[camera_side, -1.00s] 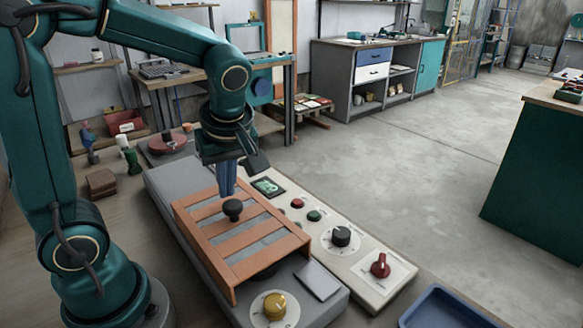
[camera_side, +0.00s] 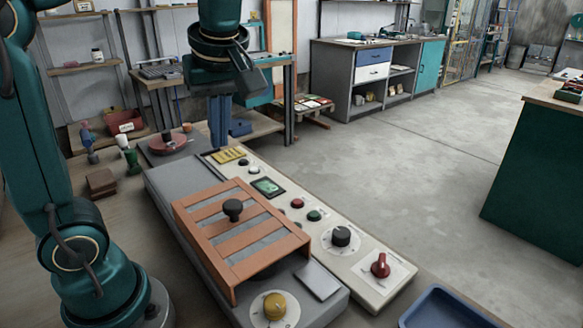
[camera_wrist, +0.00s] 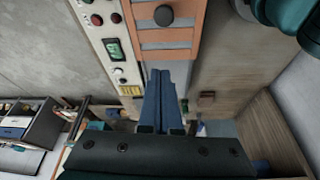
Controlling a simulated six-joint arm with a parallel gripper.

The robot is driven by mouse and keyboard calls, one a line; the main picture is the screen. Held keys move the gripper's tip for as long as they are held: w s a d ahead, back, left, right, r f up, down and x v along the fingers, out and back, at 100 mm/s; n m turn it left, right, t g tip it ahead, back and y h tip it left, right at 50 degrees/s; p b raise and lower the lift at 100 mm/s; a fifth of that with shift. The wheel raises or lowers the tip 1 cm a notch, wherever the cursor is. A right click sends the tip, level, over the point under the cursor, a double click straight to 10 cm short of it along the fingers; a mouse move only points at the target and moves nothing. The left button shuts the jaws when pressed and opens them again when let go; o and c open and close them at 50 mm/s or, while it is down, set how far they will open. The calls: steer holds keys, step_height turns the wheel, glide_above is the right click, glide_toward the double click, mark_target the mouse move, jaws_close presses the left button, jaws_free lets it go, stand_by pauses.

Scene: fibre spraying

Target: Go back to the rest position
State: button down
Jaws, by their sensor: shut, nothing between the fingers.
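My gripper (camera_side: 220,124) is raised above the far end of the machine, with its blue fingers pointing down. It is shut and empty, and it touches nothing. In the wrist view the gripper (camera_wrist: 165,80) shows its two fingers pressed together. Below and nearer lies the orange slatted cover (camera_side: 245,240) with a black knob (camera_side: 232,209) on top, lying flat on the grey machine bed (camera_side: 178,182). The cover also shows at the top of the wrist view (camera_wrist: 170,36).
Beside the cover runs a pale control panel (camera_side: 325,262) with a small screen, buttons, a black dial and a red dial (camera_side: 380,266). A yellow knob (camera_side: 274,305) is at the near end. A blue tray (camera_side: 445,308) lies lower right.

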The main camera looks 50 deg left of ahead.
steer(key=s+d+f+m+t+h, duration=0.1)
steer(key=s+d+f+m, duration=0.1)
steer(key=m, duration=0.2)
steer(key=s+d+f+m+t+h, duration=0.1)
steer(key=s+d+f+m+t, duration=0.1)
steer(key=m, duration=0.3)
steer(key=s+d+f+m+t+h, duration=0.1)
steer(key=s+d+f+m, duration=0.1)
steer(key=s+d+m, duration=0.1)
steer(key=shift+d+f+m+t+h, duration=0.3)
steer(key=shift+d+f+m+h, duration=0.1)
steer(key=shift+m, duration=0.5)
steer(key=shift+w+d+f+m, duration=0.1)
steer(key=shift+w+f+m, duration=0.1)
steer(key=shift+m, duration=0.4)
steer(key=shift+w+r+m, duration=0.15)
steer(key=shift+w+m, duration=0.1)
steer(key=shift+m, duration=0.35)
